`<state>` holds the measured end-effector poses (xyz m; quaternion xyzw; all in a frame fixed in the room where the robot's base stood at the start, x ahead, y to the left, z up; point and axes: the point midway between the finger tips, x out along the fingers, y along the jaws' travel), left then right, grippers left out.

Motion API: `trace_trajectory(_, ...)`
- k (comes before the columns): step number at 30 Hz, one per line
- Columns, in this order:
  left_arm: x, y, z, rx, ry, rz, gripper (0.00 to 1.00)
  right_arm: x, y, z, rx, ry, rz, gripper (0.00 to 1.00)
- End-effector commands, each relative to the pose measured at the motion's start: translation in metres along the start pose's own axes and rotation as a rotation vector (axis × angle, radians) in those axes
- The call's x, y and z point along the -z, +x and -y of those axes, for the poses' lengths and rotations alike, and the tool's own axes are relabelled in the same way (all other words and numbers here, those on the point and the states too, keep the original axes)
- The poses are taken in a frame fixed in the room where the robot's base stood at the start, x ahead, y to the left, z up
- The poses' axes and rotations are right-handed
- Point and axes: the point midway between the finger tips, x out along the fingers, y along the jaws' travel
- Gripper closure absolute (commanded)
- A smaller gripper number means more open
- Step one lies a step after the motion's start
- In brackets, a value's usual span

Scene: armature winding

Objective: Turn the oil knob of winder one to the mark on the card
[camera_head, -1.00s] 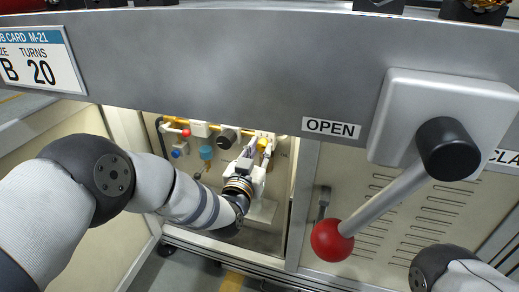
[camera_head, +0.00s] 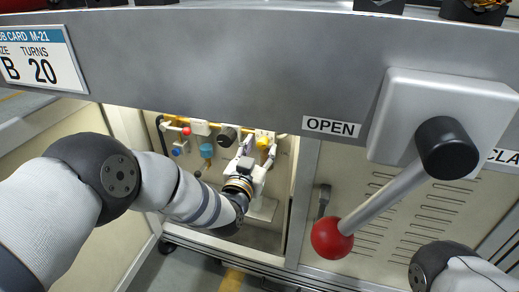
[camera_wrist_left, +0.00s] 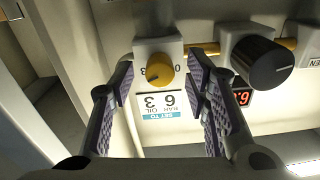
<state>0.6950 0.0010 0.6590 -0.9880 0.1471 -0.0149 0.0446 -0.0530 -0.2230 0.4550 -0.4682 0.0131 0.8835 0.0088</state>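The yellow oil knob (camera_wrist_left: 159,69) sits on a pale block inside the open bay. It also shows in the head view (camera_head: 263,142). A short dark pointer line is on its face, with small scale digits beside it, partly covered. The card (camera_wrist_left: 160,103) next to it appears upside down in the wrist view and reads SET TO, BAR 6, OIL 3. My left gripper (camera_wrist_left: 163,75) is open, its fingers on either side of the yellow knob with visible gaps. It reaches into the bay in the head view (camera_head: 258,148). My right gripper is out of view.
A black knob (camera_wrist_left: 265,64) and a red digital display (camera_wrist_left: 243,97) sit close beside the right finger. A blue-topped fitting (camera_head: 206,150) and a red ball (camera_head: 187,131) are farther left. A red-ended lever (camera_head: 332,239) projects from the front panel near OPEN.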

Motion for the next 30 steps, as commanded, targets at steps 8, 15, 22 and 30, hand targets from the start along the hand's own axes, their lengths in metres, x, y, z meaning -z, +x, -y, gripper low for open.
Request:
trace_trajectory(8,0.000,-0.015,0.000,-0.001,0.000,0.000,0.57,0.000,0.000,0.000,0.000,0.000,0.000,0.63)
trace_trajectory(15,0.000,-0.077,0.000,-0.001,0.000,0.004,0.57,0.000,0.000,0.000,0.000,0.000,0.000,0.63)
trace_trajectory(22,0.000,-0.116,0.000,0.000,0.001,0.001,0.57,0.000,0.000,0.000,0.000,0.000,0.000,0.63)
trace_trajectory(30,0.000,-0.120,0.000,0.001,0.000,-0.001,0.57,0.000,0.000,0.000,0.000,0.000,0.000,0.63)
